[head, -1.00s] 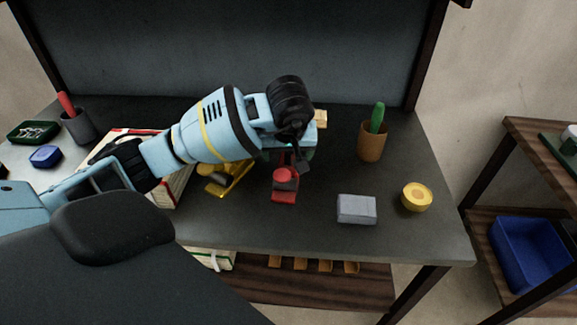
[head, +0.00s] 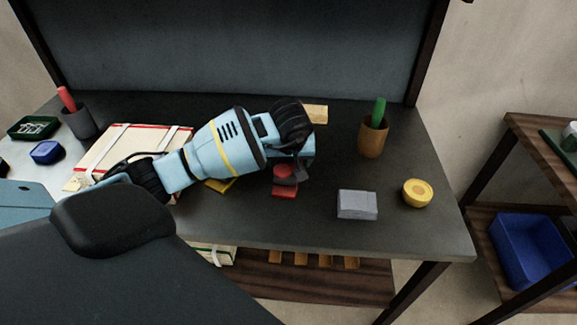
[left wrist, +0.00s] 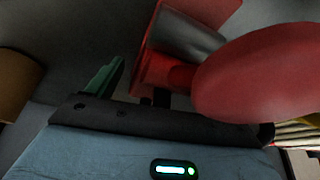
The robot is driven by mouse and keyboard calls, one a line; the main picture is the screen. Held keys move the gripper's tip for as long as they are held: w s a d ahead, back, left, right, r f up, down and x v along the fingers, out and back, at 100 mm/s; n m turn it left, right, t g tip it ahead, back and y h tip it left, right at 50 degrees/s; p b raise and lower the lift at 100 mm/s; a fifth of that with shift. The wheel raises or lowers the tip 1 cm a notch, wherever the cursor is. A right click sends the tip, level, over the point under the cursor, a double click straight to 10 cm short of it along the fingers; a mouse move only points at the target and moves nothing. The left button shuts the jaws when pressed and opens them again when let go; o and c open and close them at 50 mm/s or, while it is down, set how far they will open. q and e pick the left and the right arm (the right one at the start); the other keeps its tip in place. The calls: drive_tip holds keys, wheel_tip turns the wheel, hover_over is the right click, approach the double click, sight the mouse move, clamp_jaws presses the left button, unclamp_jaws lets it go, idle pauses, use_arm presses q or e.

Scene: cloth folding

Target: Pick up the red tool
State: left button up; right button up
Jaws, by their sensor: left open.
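The red tool (head: 284,191) stands on the dark table near its middle, with a round red knob on top. In the left wrist view the red tool (left wrist: 255,75) is very close and fills the upper right, with a grey metal cylinder behind the knob. My left gripper (head: 296,170) reaches down from above and is at the tool, covering part of it. It is open. One green finger (left wrist: 103,77) shows beside the tool in the wrist view; the other finger is hidden. I cannot tell whether the tool lies fully between the fingers. My right gripper is not in view.
A yellow tool (head: 219,186) lies left of the red one, mostly under my arm. The table's front right is clear.

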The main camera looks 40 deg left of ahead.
use_arm(q)
drive_tip(key=c, duration=1.7)
drive_tip(key=shift+r, duration=0.1)
clamp_jaws()
drive_tip(key=shift+r, duration=0.1)
wheel_tip(320, 180, up, 10)
drive_tip(key=shift+f, duration=0.1)
